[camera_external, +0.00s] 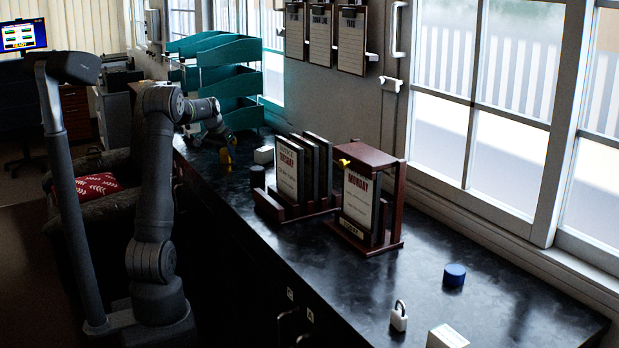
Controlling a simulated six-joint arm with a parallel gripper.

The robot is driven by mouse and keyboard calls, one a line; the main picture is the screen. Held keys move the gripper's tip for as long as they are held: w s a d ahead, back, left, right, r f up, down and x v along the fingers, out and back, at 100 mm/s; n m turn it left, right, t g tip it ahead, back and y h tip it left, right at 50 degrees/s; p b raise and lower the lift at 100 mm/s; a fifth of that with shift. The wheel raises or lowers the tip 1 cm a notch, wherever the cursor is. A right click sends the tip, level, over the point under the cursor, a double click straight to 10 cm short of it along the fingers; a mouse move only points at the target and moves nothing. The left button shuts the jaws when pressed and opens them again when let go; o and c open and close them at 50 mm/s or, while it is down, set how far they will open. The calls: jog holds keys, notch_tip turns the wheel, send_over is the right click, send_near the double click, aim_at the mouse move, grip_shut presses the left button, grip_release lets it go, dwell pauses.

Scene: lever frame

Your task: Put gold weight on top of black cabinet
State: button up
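A gold, yellowish piece (226,157), which looks like the gold weight, is at the far end of the black counter, right at the fingers of my gripper (224,140). My gripper points down there. It is small and dark, so I cannot tell whether its fingers are closed on the gold piece or whether the piece touches the counter. The black cabinet (262,285) seems to be the dark unit with handles under the glossy black top (345,290). Its front is in deep shadow.
Dark red wooden frames with calendar boards (357,200) stand mid-counter, one with a small yellow part on top. Teal trays (235,82) stand behind the gripper. A dark cylinder (257,177) and white block (264,155) are near it. A padlock (398,316) and blue cylinder (454,275) lie in front.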

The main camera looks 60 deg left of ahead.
jog(key=o, duration=0.4)
jog(key=shift+o, duration=0.2)
jog(key=v, duration=1.2)
jog(key=shift+r, duration=0.2)
jog(key=shift+w, duration=0.1)
jog(key=x, duration=1.2)
jog(key=shift+f, duration=0.25)
notch_tip(320, 180, up, 2)
jog(key=shift+r, duration=0.85)
